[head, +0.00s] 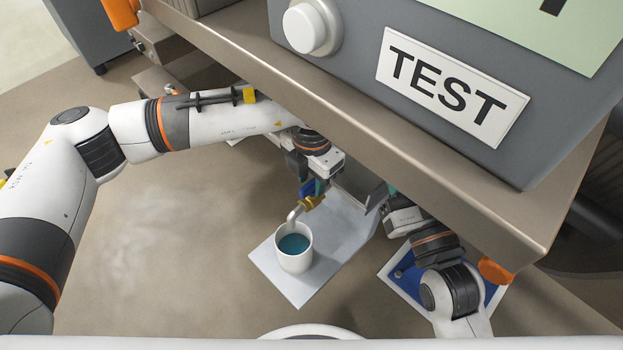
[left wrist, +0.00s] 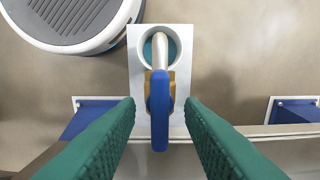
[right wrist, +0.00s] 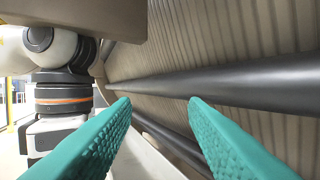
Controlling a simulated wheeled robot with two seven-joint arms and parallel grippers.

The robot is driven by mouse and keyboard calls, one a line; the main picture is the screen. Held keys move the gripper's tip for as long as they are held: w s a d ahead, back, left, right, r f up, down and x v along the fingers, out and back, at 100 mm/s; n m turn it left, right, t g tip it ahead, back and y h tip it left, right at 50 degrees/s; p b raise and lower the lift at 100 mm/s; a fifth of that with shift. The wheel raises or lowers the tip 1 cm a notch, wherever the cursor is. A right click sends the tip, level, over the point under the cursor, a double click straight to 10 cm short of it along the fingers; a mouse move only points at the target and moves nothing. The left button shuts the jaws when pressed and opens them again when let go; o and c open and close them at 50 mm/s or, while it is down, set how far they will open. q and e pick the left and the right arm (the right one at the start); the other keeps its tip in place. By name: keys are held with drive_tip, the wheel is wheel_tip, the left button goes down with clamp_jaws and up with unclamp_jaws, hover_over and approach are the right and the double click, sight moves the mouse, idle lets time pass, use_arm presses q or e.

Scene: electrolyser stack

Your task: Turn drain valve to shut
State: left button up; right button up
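The drain valve has a brass body (head: 313,202) and a blue lever (left wrist: 160,112). In the left wrist view the lever runs lengthwise, in line with the pale spout (left wrist: 159,52). The spout curves down into a white cup (head: 294,261) holding teal liquid; I cannot tell whether liquid is flowing. My left gripper (left wrist: 160,103) is open, its green fingers on either side of the lever with a visible gap on each side. In the head view its tips are partly hidden at the valve. My right gripper (right wrist: 160,100) is open and empty beneath the bench.
The cup stands on a light grey plate (head: 296,290). The bench edge (head: 400,155) overhangs the valve, with a TEST sign (head: 450,87) and white knob (head: 306,29) above. A blue panel with a white border (head: 407,273) lies at right. Dark pipes (right wrist: 250,82) run near my right gripper.

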use_arm(q)
clamp_jaws()
use_arm(e)
drive_tip(key=shift+r, duration=0.1)
use_arm(q)
drive_tip(key=shift+m+b, duration=0.6)
drive_tip(key=shift+m, duration=0.3)
drive_tip(key=shift+m+b, duration=0.35)
drive_tip(key=shift+m, duration=0.75)
drive_tip(key=shift+m+b, duration=0.3)
drive_tip(key=shift+b, duration=0.1)
use_arm(e)
drive_tip(key=s+r+t+y, duration=0.2)
drive_tip(key=s+r+t, duration=0.3)
drive_tip(key=r+t, duration=0.2)
drive_tip(key=shift+r+y, duration=0.3)
drive_tip(key=shift+r, duration=0.1)
